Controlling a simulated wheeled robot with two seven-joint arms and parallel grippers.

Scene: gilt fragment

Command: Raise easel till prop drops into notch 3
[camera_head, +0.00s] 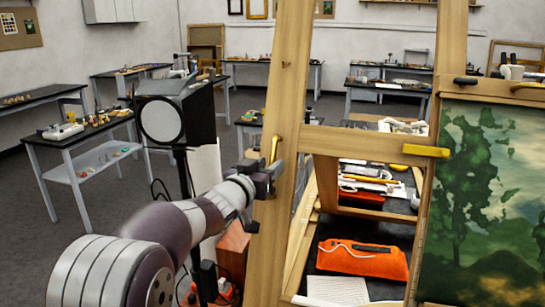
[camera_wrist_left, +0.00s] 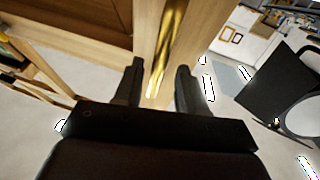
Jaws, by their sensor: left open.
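The wooden easel (camera_head: 289,80) stands close in front, its tall post and crossbar filling the middle of the head view. A landscape painting (camera_head: 490,200) sits at its right. A small brass handle (camera_head: 275,149) is on the left post; a brass bar (camera_wrist_left: 168,45) shows in the left wrist view, running toward the gap between the fingers. My left gripper (camera_head: 268,178) is beside the post, just below the handle. Its jaws are open in the wrist view (camera_wrist_left: 160,68), apart from the bar as far as I can see. I cannot make out the prop or numbered notches. My right gripper is out of view.
Behind the post, a dark tray surface carries an orange pouch (camera_head: 362,260) and several tools. A black lamp-like box (camera_head: 178,112) on a stand is left of the easel. Workbenches (camera_head: 85,130) line the room. Grey floor is open at left.

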